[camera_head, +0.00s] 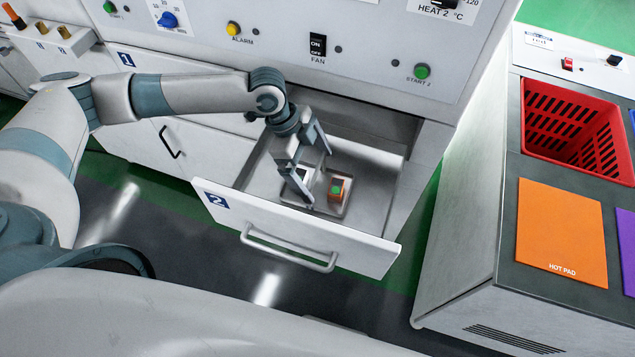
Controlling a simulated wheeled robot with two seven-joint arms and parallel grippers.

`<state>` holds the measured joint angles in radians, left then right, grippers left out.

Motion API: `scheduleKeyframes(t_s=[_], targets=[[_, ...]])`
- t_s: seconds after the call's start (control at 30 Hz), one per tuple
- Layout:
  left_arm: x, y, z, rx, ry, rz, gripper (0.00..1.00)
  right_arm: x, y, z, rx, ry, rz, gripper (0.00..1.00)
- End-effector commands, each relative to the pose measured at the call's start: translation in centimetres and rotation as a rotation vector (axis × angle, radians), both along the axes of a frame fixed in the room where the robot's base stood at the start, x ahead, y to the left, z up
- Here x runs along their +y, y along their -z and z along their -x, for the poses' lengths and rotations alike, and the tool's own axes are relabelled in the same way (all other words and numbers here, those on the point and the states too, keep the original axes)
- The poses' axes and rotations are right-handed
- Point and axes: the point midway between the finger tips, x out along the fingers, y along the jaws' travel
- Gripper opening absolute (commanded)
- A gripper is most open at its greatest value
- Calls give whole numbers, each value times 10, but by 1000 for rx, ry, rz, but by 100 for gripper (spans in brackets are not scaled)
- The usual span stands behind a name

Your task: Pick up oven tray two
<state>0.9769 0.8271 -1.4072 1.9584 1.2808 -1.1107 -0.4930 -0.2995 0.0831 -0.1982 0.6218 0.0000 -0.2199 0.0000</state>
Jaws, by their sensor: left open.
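The oven drawer (305,232) marked 2 is pulled open. Inside it lies a small light metal tray (344,211), taken as oven tray two, with an orange block with a green top (339,188) on its right part. My left gripper (318,178) reaches down into the drawer with its fingers spread, over the left part of the tray. The fingers hide part of the tray, and I cannot tell whether they touch it. My right gripper is out of view.
The oven panel (360,62) with knobs and buttons stands above the drawer. The closed drawer marked 1 (150,65) is to the left. At right, a counter holds a red basket (540,143) and an orange hot pad (562,235), which is bare.

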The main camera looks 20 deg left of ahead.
Motion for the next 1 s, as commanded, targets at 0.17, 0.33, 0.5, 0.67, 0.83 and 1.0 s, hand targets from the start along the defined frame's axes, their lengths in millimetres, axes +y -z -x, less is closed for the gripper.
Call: scheduleKeyframes(t_s=[0.17, 0.33, 0.5, 0.67, 0.83, 1.0], targets=[[-1, 4, 0, 0, 0, -1, 100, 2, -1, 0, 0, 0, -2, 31], [-1, 3, 0, 0, 0, 0, 100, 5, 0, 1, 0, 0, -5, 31], [-4, 7, 1, 1, 0, 0, 100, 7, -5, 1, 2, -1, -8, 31], [-11, 20, 2, 2, 1, 0, 100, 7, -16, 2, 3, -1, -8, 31], [-19, 41, 3, 2, 0, -1, 100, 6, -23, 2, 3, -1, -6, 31], [-23, 50, 2, 0, 1, 0, 100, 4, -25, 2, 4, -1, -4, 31]])
